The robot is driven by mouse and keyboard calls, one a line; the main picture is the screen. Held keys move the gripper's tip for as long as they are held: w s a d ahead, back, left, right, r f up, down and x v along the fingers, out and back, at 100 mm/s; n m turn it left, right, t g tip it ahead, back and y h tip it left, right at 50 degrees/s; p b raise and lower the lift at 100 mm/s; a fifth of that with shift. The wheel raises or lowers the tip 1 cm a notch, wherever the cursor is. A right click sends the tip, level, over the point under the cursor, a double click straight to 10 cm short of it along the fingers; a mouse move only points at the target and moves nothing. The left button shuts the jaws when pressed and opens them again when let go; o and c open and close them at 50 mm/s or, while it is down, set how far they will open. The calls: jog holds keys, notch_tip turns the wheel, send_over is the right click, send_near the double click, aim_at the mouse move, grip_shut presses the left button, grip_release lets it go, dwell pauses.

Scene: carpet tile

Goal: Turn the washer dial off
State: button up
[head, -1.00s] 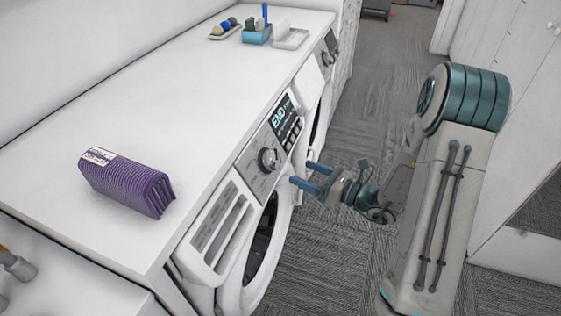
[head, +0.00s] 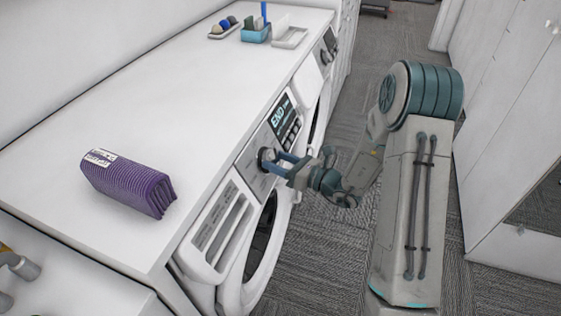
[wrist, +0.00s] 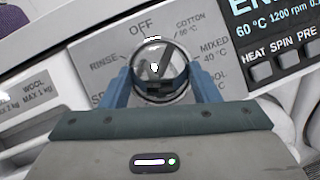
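The washer dial (head: 264,155) is a round knob with a chrome-like rim on the grey control panel, left of the display. In the wrist view the dial (wrist: 160,60) sits between my fingers, with OFF printed above it, RINSE to the left and COTTON and MIXED to the right. Its pointer setting is hard to read. My gripper (head: 276,162) reaches the panel from the right. In the wrist view my gripper (wrist: 161,82) is open, one blue finger on each side of the dial. Whether the fingers touch it I cannot tell.
The display (head: 283,112) reads END, with buttons beside it. The detergent drawer (head: 215,230) is left of the dial and the round door (head: 258,255) is below. A purple folded towel (head: 127,183) lies on the white counter (head: 190,110).

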jog(key=shift+d, duration=0.2)
jog(key=shift+c, duration=0.2)
jog(key=shift+s+a, duration=0.1)
jog(key=shift+a, duration=0.05)
jog(key=shift+f+n+g+y+b, duration=0.2)
jog(key=shift+n+g+y+b, duration=0.25)
jog(key=shift+n+b, duration=0.8)
jog(key=n+g+b, duration=0.1)
jog(key=n+y+b, duration=0.1)
jog(key=n, duration=0.1)
jog(key=shift+w+g+b, duration=0.2)
jog(key=shift+g+b, duration=0.1)
jog(key=shift+g, duration=0.05)
jog(key=n+g+b, duration=0.1)
jog(key=n, duration=0.2)
jog(key=n+g+b, duration=0.2)
jog(key=n, duration=0.1)
jog(key=shift+w+r+n+y, duration=0.1)
jog(key=shift+r+n+y, duration=0.15)
jog(key=shift+y, duration=0.1)
jog(key=shift+g+b, duration=0.3)
jog(key=shift+g, duration=0.1)
